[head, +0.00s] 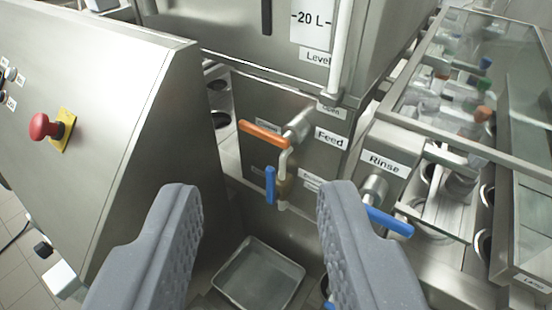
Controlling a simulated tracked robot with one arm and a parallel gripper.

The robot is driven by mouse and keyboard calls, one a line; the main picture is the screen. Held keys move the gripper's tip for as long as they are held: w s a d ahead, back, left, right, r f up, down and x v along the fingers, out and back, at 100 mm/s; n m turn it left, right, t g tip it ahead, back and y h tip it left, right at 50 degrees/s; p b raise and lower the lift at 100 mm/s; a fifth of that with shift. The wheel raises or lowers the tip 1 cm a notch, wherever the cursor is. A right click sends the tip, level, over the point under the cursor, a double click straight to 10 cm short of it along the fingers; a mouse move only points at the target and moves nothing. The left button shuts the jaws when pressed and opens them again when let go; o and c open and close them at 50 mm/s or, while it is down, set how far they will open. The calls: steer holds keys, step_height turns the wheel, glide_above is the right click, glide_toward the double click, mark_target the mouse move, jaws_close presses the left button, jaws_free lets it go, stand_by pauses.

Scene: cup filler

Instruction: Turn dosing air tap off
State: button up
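My gripper (260,192) is open and empty, with its two grey fingers in the lower half of the head view. No label reading dosing air is legible, so I cannot tell which tap it is. An orange handle (264,133) lies roughly level beside the "Feed" label. A small blue handle (270,185) hangs upright below it and shows between my fingertips, apart from them. Another blue handle (390,222) below the "Rinse" label slants down to the right, partly behind my right finger. A bit of blue (326,287) shows lower down, mostly hidden by that finger.
A slanted metal control cabinet (130,110) with a red emergency button (42,126) stands on the left. A metal tank marked 20 L (245,40) is above the taps. A glass-covered section (470,75) with bottles is on the right. A shallow metal tray (258,275) lies below.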

mark_target(268, 174)
steer(key=w+a+f+m+t+p, duration=0.1)
steer(key=w+a+p, duration=0.2)
steer(key=w, duration=0.3)
steer(key=w+a+m+t+y+p, duration=0.1)
steer(key=w+a+m+t+p, duration=0.2)
steer(key=w, duration=0.4)
steer(key=w+a+f+p, duration=0.1)
steer(key=w+a+p, duration=0.25)
steer(key=w, duration=0.25)
steer(key=s+d+f+m+g+h+p, duration=0.2)
steer(key=f+h+p, duration=0.3)
steer(key=f, duration=0.5)
steer(key=s+d+f+m+g+h+p, duration=0.1)
steer(key=s+f+g+h+p, duration=0.25)
steer(key=f+h, duration=0.55)
steer(key=w+d, duration=0.2)
steer(key=w, duration=0.2)
steer(key=w+d+f+y, duration=0.1)
steer(key=w+d, duration=0.2)
steer(key=w, duration=0.1)
steer(key=w+d+y, duration=0.1)
steer(key=w+d, duration=0.2)
steer(key=w, duration=0.1)
steer(key=shift+d+f+t, duration=0.1)
steer(key=shift+f+t, duration=0.2)
steer(key=shift+t, duration=0.05)
